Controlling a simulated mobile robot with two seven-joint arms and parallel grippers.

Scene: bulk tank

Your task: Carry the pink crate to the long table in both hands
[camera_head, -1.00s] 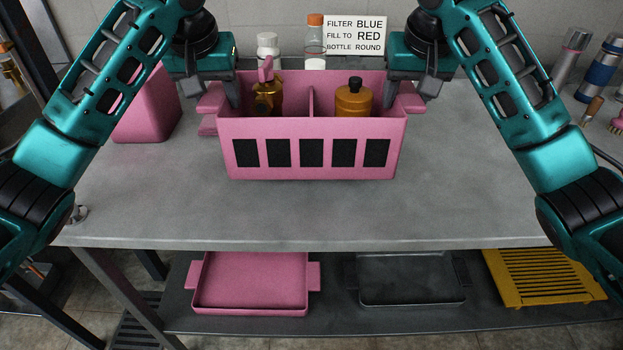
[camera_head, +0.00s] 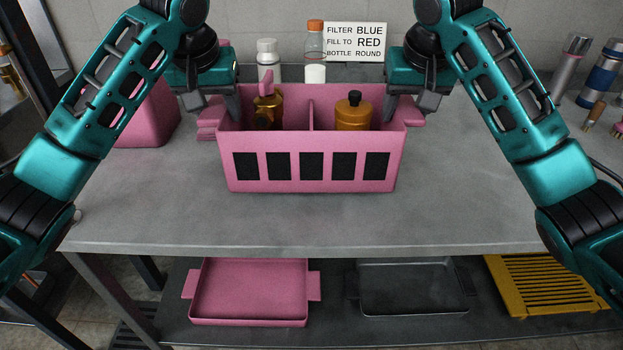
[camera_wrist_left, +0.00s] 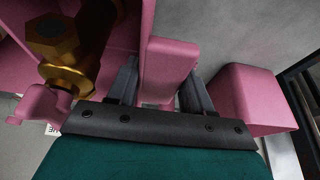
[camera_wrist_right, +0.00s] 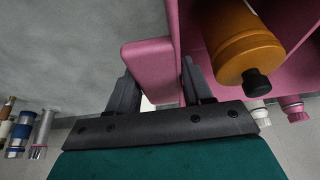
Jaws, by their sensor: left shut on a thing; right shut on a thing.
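The pink crate (camera_head: 312,142) is level over the grey worktop in the head view, with five dark panels along its front. It holds a gold-brown fitting with a pink top (camera_head: 267,102) in its left part and an amber bottle with a black cap (camera_head: 353,112) in its right part. My left gripper (camera_head: 222,106) is shut on the crate's left handle (camera_wrist_left: 168,70). My right gripper (camera_head: 400,106) is shut on its right handle (camera_wrist_right: 150,68). I cannot tell whether the crate's underside touches the worktop.
The grey worktop (camera_head: 300,220) is clear in front of the crate. A pink container (camera_head: 150,115) stands behind left. Bottles and a sign (camera_head: 356,42) are behind; metal cylinders (camera_head: 600,70) stand right. A pink tray (camera_head: 250,290), dark tray (camera_head: 412,285) and yellow rack (camera_head: 545,283) lie below.

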